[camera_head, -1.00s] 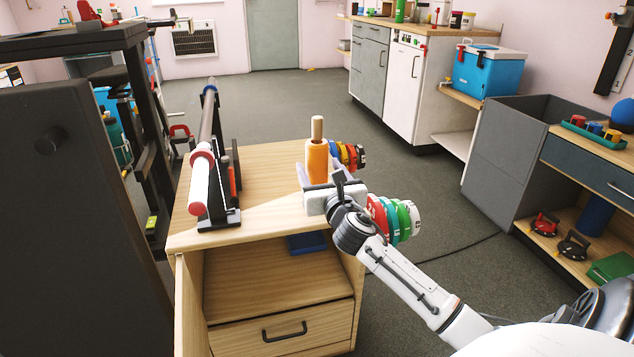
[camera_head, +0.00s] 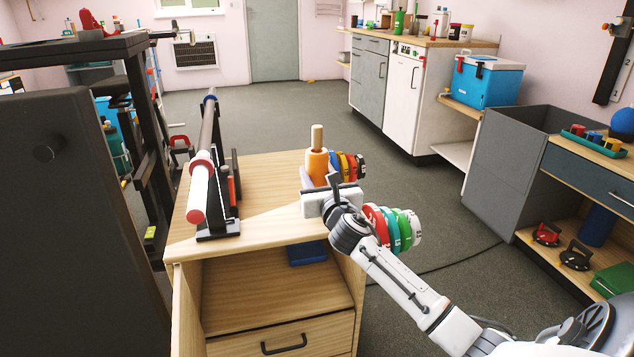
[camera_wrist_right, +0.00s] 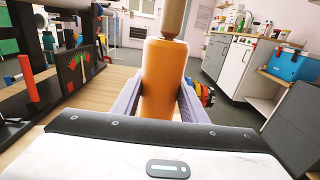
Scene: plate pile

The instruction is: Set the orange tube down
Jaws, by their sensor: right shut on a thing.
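The orange tube (camera_head: 317,166) stands upright over the wooden cabinet top (camera_head: 262,178), with a wooden peg (camera_head: 317,138) rising out of its top. My right gripper (camera_head: 318,184) is shut on the tube from the near side. In the right wrist view the tube (camera_wrist_right: 163,80) sits between the two pale fingers (camera_wrist_right: 163,103). Whether its bottom touches the cabinet top or something under it is hidden by my gripper. My left gripper is not in view.
A barbell-like bar on a black stand (camera_head: 218,225) is left on the cabinet top. Coloured discs (camera_head: 392,226) hang at the cabinet's right side, close to my right wrist, with more (camera_head: 347,166) behind. A dark shelf unit (camera_head: 75,180) stands left. Bare wood lies between bar and tube.

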